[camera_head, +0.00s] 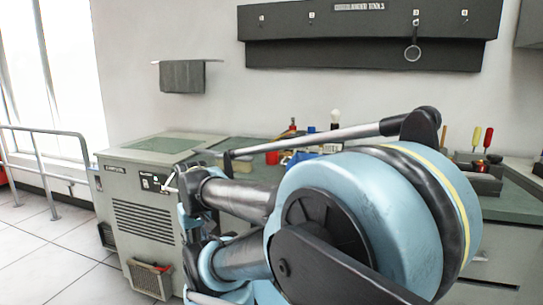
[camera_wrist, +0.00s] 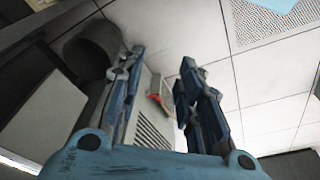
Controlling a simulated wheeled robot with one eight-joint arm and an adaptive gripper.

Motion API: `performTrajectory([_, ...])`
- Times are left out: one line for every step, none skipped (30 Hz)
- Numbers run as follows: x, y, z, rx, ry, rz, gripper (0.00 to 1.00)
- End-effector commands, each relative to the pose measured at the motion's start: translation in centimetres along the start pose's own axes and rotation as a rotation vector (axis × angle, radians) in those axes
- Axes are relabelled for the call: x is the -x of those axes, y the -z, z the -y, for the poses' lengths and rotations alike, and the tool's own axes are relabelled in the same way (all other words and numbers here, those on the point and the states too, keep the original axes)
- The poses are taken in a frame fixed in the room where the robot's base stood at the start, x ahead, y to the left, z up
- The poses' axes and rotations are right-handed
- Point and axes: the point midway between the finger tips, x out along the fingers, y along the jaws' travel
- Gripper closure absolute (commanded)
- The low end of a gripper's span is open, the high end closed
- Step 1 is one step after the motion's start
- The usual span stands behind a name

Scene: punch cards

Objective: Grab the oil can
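I cannot single out the oil can for certain. Several small items stand on the green bench top (camera_head: 240,151) behind my arm, among them a red item with a narrow top (camera_head: 292,126) and a low red item (camera_head: 272,158). My arm covers much of that area in the head view, so a can may be partly hidden there. My gripper (camera_wrist: 162,58) shows in the wrist view with its two blue fingers spread apart and nothing between them. It faces the tiled floor and the side of a grey vented cabinet, away from the bench-top items.
The grey vented cabinet (camera_head: 145,205) stands at the left, with a red-edged tray (camera_head: 150,278) low on its front. A metal railing (camera_head: 40,165) and open tiled floor lie further left. A dark tool board (camera_head: 370,35) hangs on the wall. Screwdrivers (camera_head: 488,137) stand at the right.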

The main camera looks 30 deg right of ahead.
Motion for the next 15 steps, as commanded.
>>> performTrajectory([0.0,0.0,0.0,0.0,0.0,0.0,0.67])
performTrajectory([0.0,0.0,0.0,0.0,0.0,0.0,0.67])
performTrajectory([0.0,0.0,0.0,0.0,0.0,0.0,0.67])
performTrajectory([0.0,0.0,0.0,0.0,0.0,0.0,0.62])
performTrajectory([0.0,0.0,0.0,-0.001,0.0,0.0,0.55])
performTrajectory([0.6,-0.4,0.0,-0.006,-0.001,-0.008,0.46])
performTrajectory([0.9,-0.5,-0.1,-0.013,-0.001,-0.01,0.39])
performTrajectory([1.1,-0.4,-0.2,-0.025,-0.002,-0.01,0.33])
performTrajectory([1.6,0.1,-0.3,-0.049,-0.004,-0.008,0.29])
performTrajectory([2.1,0.5,-0.5,-0.071,-0.005,-0.006,0.29])
performTrajectory([2.7,1.1,-0.8,-0.1,-0.007,-0.004,0.29])
performTrajectory([3.6,2.0,-1.2,-0.145,-0.01,0.0,0.29])
performTrajectory([4.3,2.7,-1.5,-0.184,-0.012,0.003,0.29])
performTrajectory([5.2,3.5,-1.9,-0.228,-0.015,0.007,0.29])
performTrajectory([6.3,4.7,-2.5,-0.291,-0.019,0.012,0.29])
